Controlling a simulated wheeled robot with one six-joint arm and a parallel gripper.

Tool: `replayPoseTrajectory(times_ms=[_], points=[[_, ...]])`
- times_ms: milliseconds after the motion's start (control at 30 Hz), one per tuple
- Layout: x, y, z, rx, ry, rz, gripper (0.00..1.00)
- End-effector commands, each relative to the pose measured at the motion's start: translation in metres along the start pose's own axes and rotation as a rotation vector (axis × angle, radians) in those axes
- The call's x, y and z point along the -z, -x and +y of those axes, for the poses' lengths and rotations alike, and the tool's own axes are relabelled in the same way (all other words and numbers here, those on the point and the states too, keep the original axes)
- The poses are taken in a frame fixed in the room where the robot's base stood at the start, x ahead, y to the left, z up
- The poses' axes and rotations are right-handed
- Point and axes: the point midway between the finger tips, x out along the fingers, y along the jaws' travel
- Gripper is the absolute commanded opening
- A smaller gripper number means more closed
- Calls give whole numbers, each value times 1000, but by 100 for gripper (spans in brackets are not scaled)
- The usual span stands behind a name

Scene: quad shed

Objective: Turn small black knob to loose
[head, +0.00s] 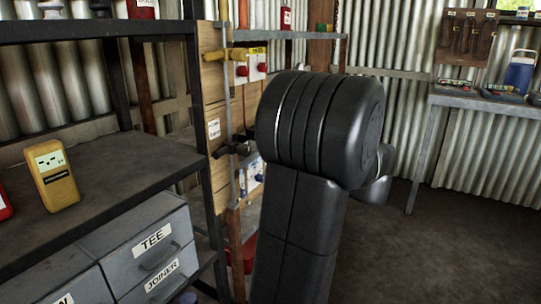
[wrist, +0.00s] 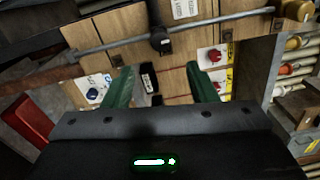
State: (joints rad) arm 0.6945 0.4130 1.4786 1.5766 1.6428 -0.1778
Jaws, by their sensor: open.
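A small black fitting (wrist: 160,41) sits on a grey pipe (wrist: 105,43) that crosses a wooden board in the wrist view. It also shows in the head view (head: 240,149), left of my arm. It looks like the small black knob, but its setting cannot be read. My gripper (wrist: 156,78) is open, its two green fingers apart with nothing held between them. The fitting lies beyond the fingertips, higher in the picture. A second small black piece with a pale label (wrist: 148,76) shows on the board between the fingers. The gripper is hidden in the head view.
Red knobs (wrist: 216,55) on white plates and a blue-knobbed plate (wrist: 95,92) flank the fingers. A yellow valve (head: 236,55) is on the pipe above. A dark shelf (head: 110,190) with a yellow meter (head: 51,176) stands left. Open floor (head: 440,240) lies right.

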Motion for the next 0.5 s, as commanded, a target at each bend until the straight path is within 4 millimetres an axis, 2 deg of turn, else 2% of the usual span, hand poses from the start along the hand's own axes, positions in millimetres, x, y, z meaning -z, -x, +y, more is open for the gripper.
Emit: replayPoseTrajectory(times_ms=[100,200,500], points=[[0,14,-1,0,0,2,52],[0,19,0,0,0,1,52],[0,21,0,0,1,0,52]])
